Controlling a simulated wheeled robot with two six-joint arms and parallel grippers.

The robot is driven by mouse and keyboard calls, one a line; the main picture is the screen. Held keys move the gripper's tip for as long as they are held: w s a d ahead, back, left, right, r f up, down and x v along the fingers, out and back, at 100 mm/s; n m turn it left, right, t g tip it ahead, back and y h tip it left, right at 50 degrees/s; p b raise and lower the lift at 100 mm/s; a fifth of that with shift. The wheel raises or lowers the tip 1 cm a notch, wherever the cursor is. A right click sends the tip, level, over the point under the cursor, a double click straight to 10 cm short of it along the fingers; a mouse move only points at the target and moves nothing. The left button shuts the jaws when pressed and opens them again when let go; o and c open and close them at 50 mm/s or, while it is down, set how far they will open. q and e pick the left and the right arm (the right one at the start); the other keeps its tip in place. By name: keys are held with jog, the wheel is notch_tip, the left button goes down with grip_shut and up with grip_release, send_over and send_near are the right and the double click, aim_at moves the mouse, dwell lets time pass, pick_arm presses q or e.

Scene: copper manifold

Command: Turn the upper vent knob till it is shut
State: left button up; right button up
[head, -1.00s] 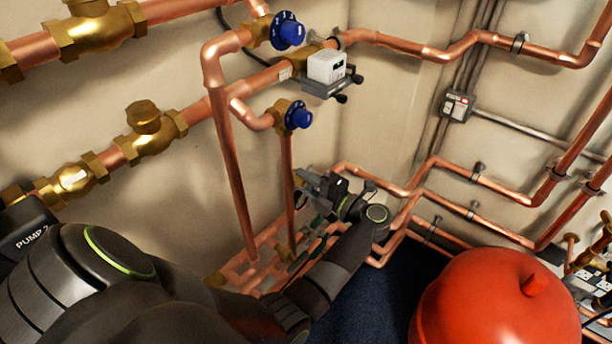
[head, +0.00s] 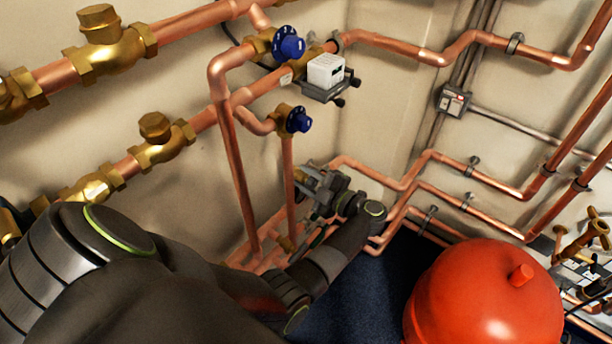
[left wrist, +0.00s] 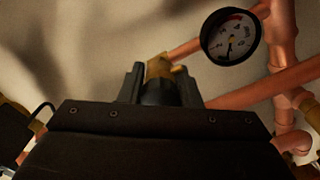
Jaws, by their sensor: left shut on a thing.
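My left gripper (head: 306,178) is low by the wall, beside the lower end of a vertical copper pipe. In the left wrist view its two dark fingers (left wrist: 161,88) stand on either side of a dark knob (left wrist: 159,92). The gripper is shut on this knob, which sits in front of a brass fitting (left wrist: 158,68). The knob is the vent knob by its place, but its marking and how far it is turned are hidden. In the head view the gripper and wrist cover it. My right gripper is in neither view.
A round pressure gauge (left wrist: 231,36) is close to the right of the gripper. Two blue dials (head: 288,45) and a white box (head: 326,70) are on pipes above. A red tank (head: 484,300) stands to the right. Copper pipes (head: 420,205) run close behind my wrist.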

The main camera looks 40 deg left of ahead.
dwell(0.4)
pick_arm(q)
jog(key=o, duration=1)
jog(key=shift+c, duration=0.2)
